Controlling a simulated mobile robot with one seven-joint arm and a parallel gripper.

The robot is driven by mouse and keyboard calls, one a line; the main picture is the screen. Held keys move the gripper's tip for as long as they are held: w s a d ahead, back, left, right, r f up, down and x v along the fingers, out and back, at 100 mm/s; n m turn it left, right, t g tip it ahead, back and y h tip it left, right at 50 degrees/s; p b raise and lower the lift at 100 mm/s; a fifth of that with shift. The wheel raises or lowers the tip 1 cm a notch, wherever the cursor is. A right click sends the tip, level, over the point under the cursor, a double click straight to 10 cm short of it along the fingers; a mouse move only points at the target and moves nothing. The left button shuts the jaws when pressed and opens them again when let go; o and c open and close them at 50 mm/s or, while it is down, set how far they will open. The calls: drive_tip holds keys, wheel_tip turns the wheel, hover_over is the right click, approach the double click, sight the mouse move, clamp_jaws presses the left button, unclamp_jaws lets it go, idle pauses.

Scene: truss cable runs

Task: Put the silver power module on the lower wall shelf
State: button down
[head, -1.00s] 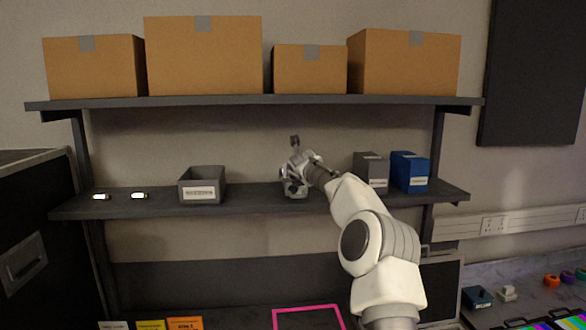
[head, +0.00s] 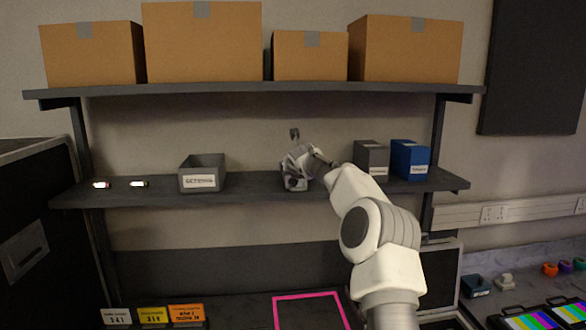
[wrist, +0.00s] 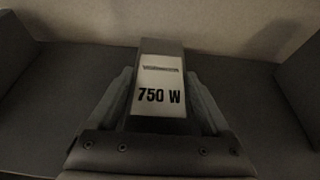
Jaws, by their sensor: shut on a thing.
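The silver power module (wrist: 158,72) has a pale label reading "750 W" and stands between the fingers of my gripper (wrist: 160,100) in the wrist view. My gripper is shut on it. In the head view my gripper (head: 298,172) is at the lower wall shelf (head: 250,191), between the grey bin and the dark grey box. The module is mostly hidden there by my gripper. It is at or very near the shelf surface; I cannot tell whether it touches.
On the lower shelf are a grey open bin (head: 202,174), a dark grey box (head: 371,158), a blue box (head: 409,160) and two small lit items (head: 138,184). Cardboard boxes (head: 202,45) fill the upper shelf (head: 250,90). A pink-outlined square (head: 310,297) lies below.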

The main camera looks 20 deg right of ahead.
unclamp_jaws()
drive_tip(key=shift+f, duration=0.1)
